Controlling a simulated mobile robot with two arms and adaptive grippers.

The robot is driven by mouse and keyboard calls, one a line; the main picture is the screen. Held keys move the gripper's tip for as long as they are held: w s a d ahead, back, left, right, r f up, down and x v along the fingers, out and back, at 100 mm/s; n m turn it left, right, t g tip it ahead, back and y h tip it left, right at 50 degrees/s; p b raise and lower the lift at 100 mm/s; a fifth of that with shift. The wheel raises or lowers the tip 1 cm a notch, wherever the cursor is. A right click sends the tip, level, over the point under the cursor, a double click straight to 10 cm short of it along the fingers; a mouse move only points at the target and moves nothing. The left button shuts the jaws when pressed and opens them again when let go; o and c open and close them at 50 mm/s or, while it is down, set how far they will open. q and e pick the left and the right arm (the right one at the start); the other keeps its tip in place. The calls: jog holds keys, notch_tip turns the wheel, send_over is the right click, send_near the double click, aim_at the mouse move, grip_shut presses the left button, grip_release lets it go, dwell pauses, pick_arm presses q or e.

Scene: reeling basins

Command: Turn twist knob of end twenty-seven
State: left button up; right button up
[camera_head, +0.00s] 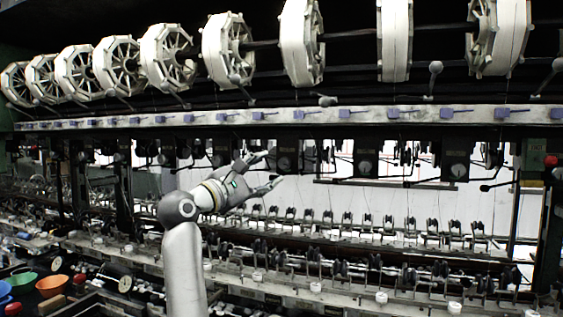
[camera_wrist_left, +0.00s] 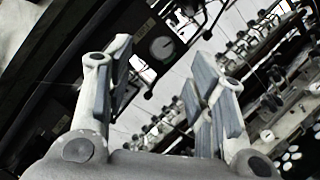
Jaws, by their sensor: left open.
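My left gripper (camera_head: 271,169) reaches up from the lower middle in the head view. Its fingers are spread apart and empty, pointing right towards a row of dark boxes with round knobs. The nearest box (camera_head: 286,155) is just beyond the upper fingertip. In the left wrist view the open left gripper (camera_wrist_left: 164,70) has a dark box with one pale round knob (camera_wrist_left: 162,47) between and beyond its fingers, apart from them. I cannot read any end number, so which knob is twenty-seven is unclear. My right gripper is not in view.
Large white reels (camera_head: 303,42) hang in a row above a long pale rail (camera_head: 340,115) with small blue guides. Another knob box (camera_head: 367,158) stands to the right. Below run rows of small spools and pale bench edges. Coloured bowls (camera_head: 52,285) stand lower left.

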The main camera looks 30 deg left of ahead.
aim_at(282, 164)
pick_arm(q)
jog(key=p+x, duration=0.1)
jog(key=x, duration=0.4)
jog(key=shift+w+f, duration=0.1)
jog(key=shift+w, duration=0.05)
jog(key=shift+w+d, duration=0.1)
jog(key=shift+w, duration=0.65)
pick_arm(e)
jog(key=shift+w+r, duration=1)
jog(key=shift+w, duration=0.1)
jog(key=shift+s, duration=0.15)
pick_arm(q)
jog(key=shift+c, duration=0.9)
jog(key=c, duration=0.9)
jog(key=shift+o, duration=0.2)
jog(key=shift+p, duration=0.3)
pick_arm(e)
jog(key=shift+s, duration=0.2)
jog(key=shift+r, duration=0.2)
